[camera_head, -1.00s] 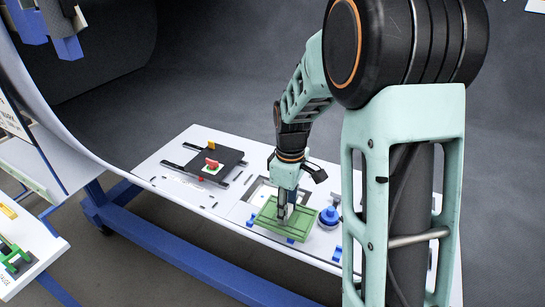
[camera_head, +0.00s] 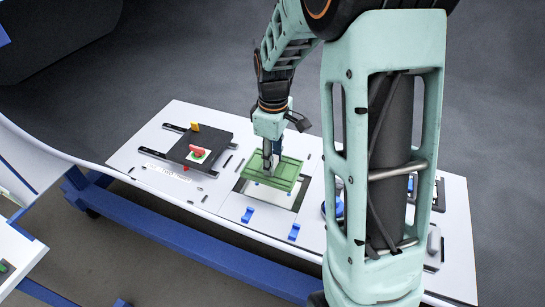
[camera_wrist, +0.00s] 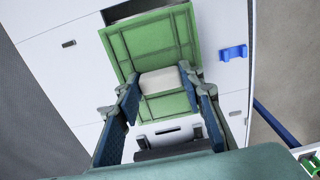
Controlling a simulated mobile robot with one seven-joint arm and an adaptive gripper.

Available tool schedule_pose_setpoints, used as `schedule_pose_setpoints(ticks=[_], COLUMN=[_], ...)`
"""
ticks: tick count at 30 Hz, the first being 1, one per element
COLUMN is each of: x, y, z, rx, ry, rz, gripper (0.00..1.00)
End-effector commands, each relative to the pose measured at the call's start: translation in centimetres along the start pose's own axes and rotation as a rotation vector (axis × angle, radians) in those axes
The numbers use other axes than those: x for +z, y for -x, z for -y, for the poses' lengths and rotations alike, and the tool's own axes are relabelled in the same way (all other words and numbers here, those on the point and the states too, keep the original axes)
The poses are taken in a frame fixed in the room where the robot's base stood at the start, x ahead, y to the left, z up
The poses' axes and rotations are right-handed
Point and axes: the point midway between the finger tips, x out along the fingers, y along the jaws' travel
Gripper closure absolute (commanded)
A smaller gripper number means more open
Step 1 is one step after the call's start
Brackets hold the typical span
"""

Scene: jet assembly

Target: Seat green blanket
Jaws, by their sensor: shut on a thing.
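The green blanket (camera_head: 288,173) is a flat, ribbed green square panel. My gripper (camera_head: 267,172) points down over its left part. In the wrist view the panel (camera_wrist: 125,50) also shows, and the gripper (camera_wrist: 162,95) has its two fingers closed on the pale block (camera_wrist: 160,82) in the panel's middle. The panel is over the back of a pale recess (camera_head: 262,199) in the white work surface (camera_head: 215,194); the recess's front strip is bare. The panel looks slightly raised, but I cannot tell the exact gap.
A black plate (camera_head: 200,146) with a red handle (camera_head: 197,149) lies to the left. A blue round part (camera_head: 338,206) is partly behind my arm.

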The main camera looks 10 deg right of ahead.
Motion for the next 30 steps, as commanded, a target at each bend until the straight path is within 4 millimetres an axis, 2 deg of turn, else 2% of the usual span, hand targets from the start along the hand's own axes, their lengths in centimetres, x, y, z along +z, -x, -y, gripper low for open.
schedule_pose_setpoints(ticks=[11, 30], x=[0.0, 0.1], y=[-1.1, -6.2], z=[0.0, 0.0], rx=[0.000, 0.000], ry=[0.000, 0.000], rz=[0.000, 0.000], gripper=[0.95, 0.95])
